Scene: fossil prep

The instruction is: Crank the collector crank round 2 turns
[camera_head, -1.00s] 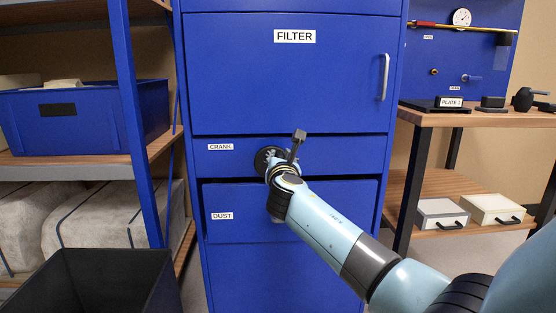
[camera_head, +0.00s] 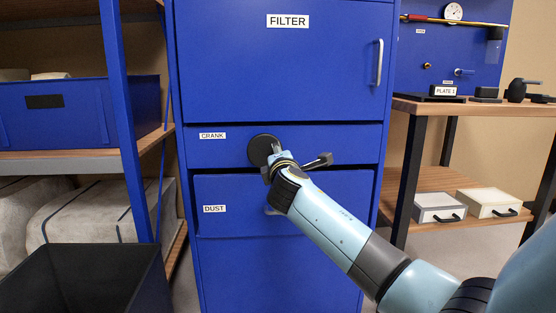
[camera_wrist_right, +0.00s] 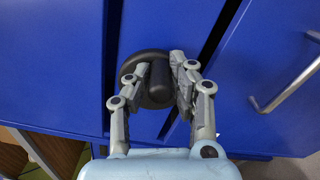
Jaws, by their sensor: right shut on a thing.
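The collector crank is a dark round disc (camera_head: 263,149) on the blue cabinet, right of the CRANK label (camera_head: 212,136). In the right wrist view the disc (camera_wrist_right: 157,101) sits behind my fingers, and its dark handle knob (camera_wrist_right: 179,63) is between them. My right gripper (camera_head: 276,155) is at the crank, reaching in from the lower right. In the right wrist view my right gripper (camera_wrist_right: 164,72) is closed around the handle. The arm hides part of the crank in the head view. My left gripper is not in view.
The FILTER door (camera_head: 283,65) is above the crank and the DUST drawer (camera_head: 240,206) below it. A shelf with a blue bin (camera_head: 90,110) is at left, an open dark bin (camera_head: 85,285) at lower left. A wooden bench (camera_head: 480,108) stands at right.

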